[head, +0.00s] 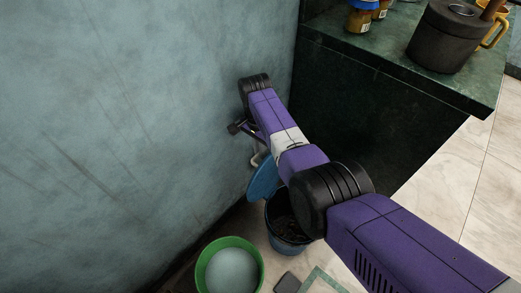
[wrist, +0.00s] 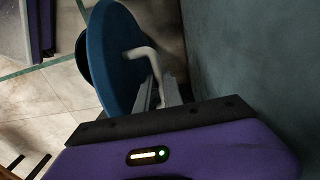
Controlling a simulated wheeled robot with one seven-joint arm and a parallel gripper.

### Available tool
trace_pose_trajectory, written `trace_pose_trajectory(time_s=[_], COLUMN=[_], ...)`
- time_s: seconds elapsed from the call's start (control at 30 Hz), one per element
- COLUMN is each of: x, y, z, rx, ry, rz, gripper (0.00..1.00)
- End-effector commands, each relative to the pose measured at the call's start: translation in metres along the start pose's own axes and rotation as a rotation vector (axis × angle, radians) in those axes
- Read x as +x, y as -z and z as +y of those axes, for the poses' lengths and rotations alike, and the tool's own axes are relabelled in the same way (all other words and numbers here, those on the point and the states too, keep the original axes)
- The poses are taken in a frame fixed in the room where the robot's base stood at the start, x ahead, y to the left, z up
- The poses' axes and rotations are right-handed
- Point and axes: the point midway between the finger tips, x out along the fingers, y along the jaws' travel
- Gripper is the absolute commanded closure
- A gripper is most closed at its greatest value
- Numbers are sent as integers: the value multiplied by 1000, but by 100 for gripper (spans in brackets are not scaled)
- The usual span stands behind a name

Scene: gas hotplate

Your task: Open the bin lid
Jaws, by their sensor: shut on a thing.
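The blue bin lid (head: 263,180) stands tilted steeply up at the wall side of the dark blue bin (head: 288,232), whose open mouth shows dark contents. In the wrist view the lid (wrist: 112,62) is a blue disc seen at a slant, with a bent pale handle (wrist: 150,56) on its face. My gripper (wrist: 160,90) has its grey fingers shut on the lower end of the handle. In the head view the handle (head: 257,158) shows just above the lid, and my arm hides part of the bin's right side.
A green tub (head: 230,242) with a pale round thing in it stands left of the bin. A dark counter (head: 350,110) is on the right, with jars (head: 360,18) and a black pot (head: 445,40) on top. The blue wall (head: 120,110) is close on the left.

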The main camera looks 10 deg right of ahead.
Motion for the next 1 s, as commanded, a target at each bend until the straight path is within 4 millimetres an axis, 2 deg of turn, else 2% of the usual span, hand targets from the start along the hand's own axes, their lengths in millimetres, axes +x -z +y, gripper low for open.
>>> trace_pose_trajectory(time_s=[0.03,0.1,0.13,0.47,0.57,0.8,1.0], x=[6,5,5,-1,-12,-52,-72], y=[-5,-4,-4,-1,-1,-2,-2], z=[3,3,2,1,0,0,1], rx=[-4,-4,-3,-1,-1,-2,-2], ry=[-11,-9,-8,-2,-1,-2,-4], rz=[-10,-9,-8,-3,-2,-3,-4], gripper=[83,69,67,67,67,67,67])
